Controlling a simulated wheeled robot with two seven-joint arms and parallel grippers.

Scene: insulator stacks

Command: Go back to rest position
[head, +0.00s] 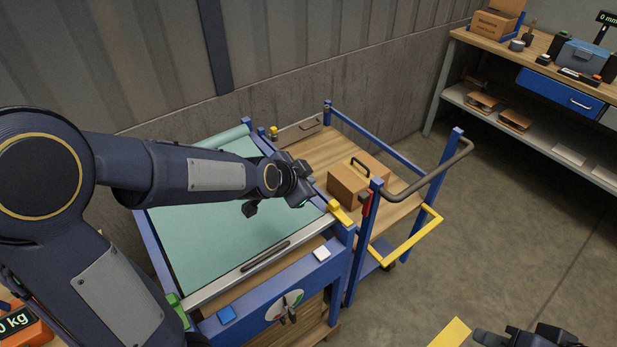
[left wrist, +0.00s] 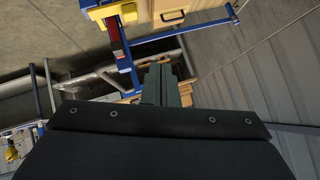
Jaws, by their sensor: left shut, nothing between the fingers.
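My left arm comes in from the left across the green-topped blue bench. My left gripper (head: 306,186) is at its end, above the bench's right edge near the cart. In the left wrist view the fingers (left wrist: 160,84) are together with nothing between them. A dark part of my right arm or gripper (head: 530,338) shows at the bottom right edge of the head view. Most of it is cut off, so its jaws cannot be made out.
The blue-framed bench with a green mat (head: 215,225) lies under my left arm. A wooden-decked cart (head: 310,155) beside it carries a cardboard box (head: 345,187). A workbench (head: 540,50) stands at the back right. The floor (head: 490,220) between is open.

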